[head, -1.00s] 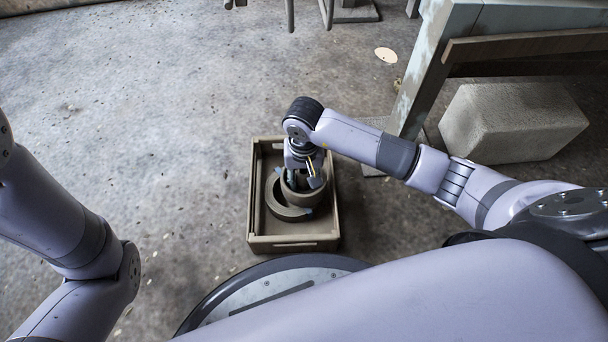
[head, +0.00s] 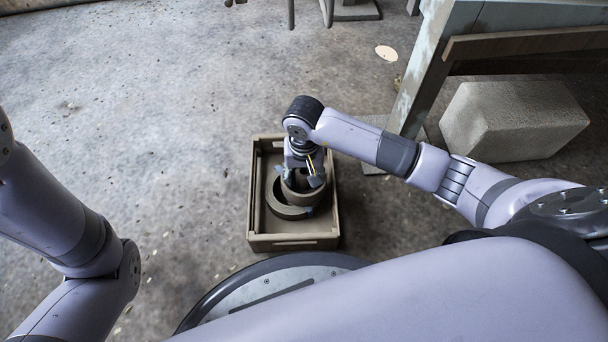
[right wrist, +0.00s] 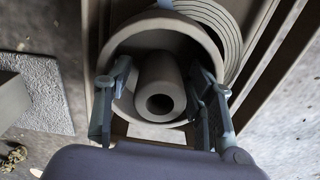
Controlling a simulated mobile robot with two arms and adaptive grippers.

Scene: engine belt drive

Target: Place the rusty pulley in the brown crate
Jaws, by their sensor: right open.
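The brown crate (head: 293,243) stands on the floor in the middle of the head view; its wall also shows in the right wrist view (right wrist: 283,50). Inside are two round grey-brown parts. One is a deep pulley with a central hub (right wrist: 160,72), also in the head view (head: 305,197). The other is a grooved, ring-like part (right wrist: 215,18), lower and to the left in the head view (head: 279,208). I cannot tell from colour which is rusty. My right gripper (head: 301,178) is open, its fingers on either side of the deep pulley. My left gripper is out of view.
A pale stone block (head: 512,120) and a worn bench leg (head: 425,85) stand to the right of the crate. Bare concrete floor lies open to the left. Thin metal legs show at the top edge.

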